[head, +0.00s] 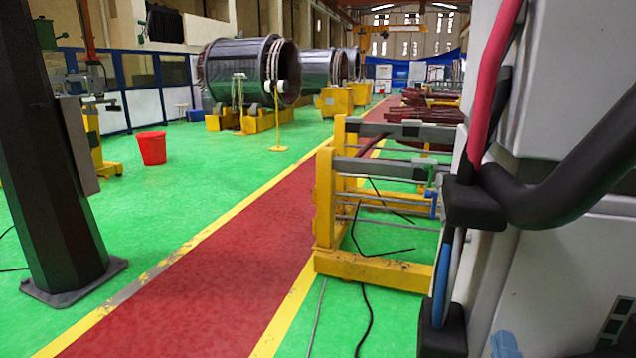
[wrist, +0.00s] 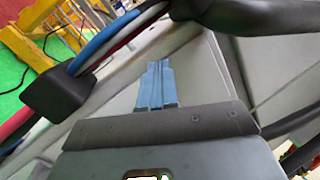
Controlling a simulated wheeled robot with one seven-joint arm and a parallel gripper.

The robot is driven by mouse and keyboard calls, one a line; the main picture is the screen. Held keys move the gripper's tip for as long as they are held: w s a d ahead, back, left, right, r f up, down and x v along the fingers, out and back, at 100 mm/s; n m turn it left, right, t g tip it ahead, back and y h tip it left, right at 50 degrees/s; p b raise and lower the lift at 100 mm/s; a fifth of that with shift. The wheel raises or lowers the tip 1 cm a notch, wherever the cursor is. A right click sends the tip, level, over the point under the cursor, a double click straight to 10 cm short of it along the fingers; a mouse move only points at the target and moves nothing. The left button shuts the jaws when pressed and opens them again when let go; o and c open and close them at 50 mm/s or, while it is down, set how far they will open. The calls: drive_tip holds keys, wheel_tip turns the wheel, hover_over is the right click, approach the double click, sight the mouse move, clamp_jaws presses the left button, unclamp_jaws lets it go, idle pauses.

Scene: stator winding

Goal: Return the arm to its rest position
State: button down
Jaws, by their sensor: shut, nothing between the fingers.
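My gripper (wrist: 157,86) shows in the wrist view. Its two blue fingers lie side by side with no clear gap between them. It is shut and empty. The fingers point toward pale grey panels with thick black, red and blue cables close by. I cannot tell how far the fingertips are from those panels.
A yellow frame (head: 324,200) with grey bars stands right of the red walkway (head: 215,290). A dark post (head: 55,160) stands at left. A red bucket (head: 152,148) and large stator cylinders (head: 235,72) are farther back. Green floor between is mostly clear.

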drive_tip(key=s+a+f+n+g+y, duration=0.1)
drive_tip(key=s+a+n+g+y, duration=0.1)
drive_tip(key=s+n, duration=1)
drive_tip(key=s+a+f+n+g+y, duration=0.2)
drive_tip(key=s+n, duration=1)
drive_tip(key=s, duration=1.2)
drive_tip(key=shift+a+n+g+y, duration=0.25)
drive_tip(key=shift+n+g+y, duration=0.15)
drive_tip(key=shift+g, duration=0.7)
drive_tip(key=shift+f, duration=0.1)
